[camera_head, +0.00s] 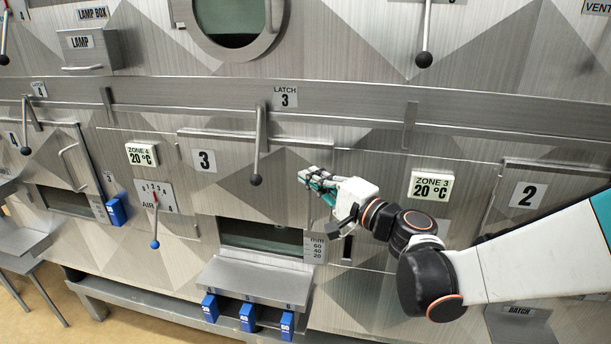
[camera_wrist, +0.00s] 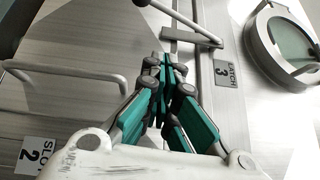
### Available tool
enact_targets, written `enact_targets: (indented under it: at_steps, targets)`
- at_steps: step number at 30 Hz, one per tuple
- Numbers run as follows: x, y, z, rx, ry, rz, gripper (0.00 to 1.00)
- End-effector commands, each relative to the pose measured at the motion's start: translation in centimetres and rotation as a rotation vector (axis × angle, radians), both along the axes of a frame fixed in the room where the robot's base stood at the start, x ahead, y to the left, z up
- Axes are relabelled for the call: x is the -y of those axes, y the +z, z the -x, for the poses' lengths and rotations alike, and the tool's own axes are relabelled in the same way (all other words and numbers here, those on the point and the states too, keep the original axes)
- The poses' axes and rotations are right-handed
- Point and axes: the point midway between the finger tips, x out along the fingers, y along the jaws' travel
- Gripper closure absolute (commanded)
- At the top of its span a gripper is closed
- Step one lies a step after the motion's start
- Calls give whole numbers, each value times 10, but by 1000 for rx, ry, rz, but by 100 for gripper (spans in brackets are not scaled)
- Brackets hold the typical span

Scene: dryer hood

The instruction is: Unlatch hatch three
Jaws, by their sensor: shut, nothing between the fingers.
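Hatch three (camera_head: 240,195) is a metal door panel marked with a 3 plate (camera_head: 204,160). Its latch lever (camera_head: 258,140) hangs nearly straight down from the horizontal rail over the door's upper edge, ending in a dark ball knob (camera_head: 256,180). The LATCH 3 label (camera_head: 285,97) is just right of the lever's top. My gripper (camera_head: 304,177) is shut and empty, to the right of the knob and apart from it. In the wrist view the shut fingertips (camera_wrist: 162,62) point toward the lever (camera_wrist: 188,22), which lies beyond them. A bar handle (camera_wrist: 65,75) shows at left.
A ZONE 3 display (camera_head: 431,186) is right of my gripper. The AIR lever (camera_head: 154,220) is at left. A round window (camera_head: 236,18) is above.

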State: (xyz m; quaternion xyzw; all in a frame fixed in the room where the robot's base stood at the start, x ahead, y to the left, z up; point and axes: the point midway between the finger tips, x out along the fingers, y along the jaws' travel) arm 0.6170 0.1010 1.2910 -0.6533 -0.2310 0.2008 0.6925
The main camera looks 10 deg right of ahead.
Motion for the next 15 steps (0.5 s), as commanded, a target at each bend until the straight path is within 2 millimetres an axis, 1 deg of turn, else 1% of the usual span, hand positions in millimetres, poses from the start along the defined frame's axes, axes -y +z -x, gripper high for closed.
enact_targets:
  at_steps: [3,10,12,15]
  targets:
    - [-15,0,-20,0,3,0,100]
    - [-41,3,-56,1,2,1,100]
    - [-51,4,-62,0,5,0,100]
    - [-65,5,-63,0,4,0,100]
